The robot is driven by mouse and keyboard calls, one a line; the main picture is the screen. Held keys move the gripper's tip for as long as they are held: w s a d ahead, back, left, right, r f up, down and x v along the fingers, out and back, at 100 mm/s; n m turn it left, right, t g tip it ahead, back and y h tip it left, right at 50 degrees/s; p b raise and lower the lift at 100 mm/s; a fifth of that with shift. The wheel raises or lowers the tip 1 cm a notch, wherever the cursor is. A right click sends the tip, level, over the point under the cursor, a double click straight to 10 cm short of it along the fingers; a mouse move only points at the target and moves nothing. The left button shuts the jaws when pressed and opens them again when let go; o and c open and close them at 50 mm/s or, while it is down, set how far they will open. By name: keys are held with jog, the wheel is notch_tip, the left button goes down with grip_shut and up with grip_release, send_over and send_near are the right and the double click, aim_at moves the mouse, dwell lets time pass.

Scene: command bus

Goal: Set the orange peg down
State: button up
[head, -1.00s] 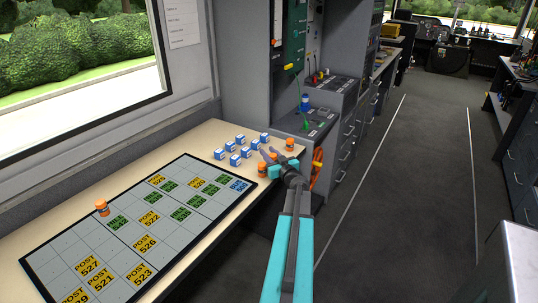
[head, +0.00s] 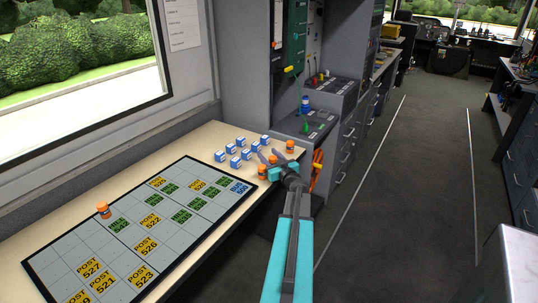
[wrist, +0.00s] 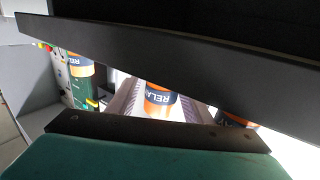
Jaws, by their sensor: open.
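Small orange pegs with dark bands stand at the far right end of the table. One (head: 290,146) is near the back corner, and another (head: 262,173) stands by my gripper. One more orange peg (head: 103,210) stands on the left of the grid board. My gripper (head: 266,160) is open, low over the table's right end. In the wrist view an orange peg lettered "RELAY" (wrist: 160,100) shows between the fingers, with a gap visible around it. Its lower part is hidden by my gripper. Another orange peg (wrist: 80,72) shows at the left there.
Several blue-and-white blocks (head: 240,150) stand just left of my gripper. The grid board (head: 100,254) with yellow and green labels covers the near table (head: 202,144). A grey console (head: 310,124) stands behind the table's right end. The aisle floor at right is clear.

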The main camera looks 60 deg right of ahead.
jog(key=shift+r+p, duration=0.15)
jog(key=shift+p, duration=0.65)
jog(key=shift+s+a+f+b, duration=0.15)
jog(key=shift+s+f+b, duration=0.1)
jog(key=shift+s+b, duration=0.1)
jog(key=b+v, duration=0.4)
jog(key=v, duration=0.9)
jog(key=shift+s+d+r+b, duration=0.15)
jog(key=shift+s+d+b, duration=0.05)
jog(key=shift+d+b, duration=0.1)
jog(key=shift+a, duration=0.1)
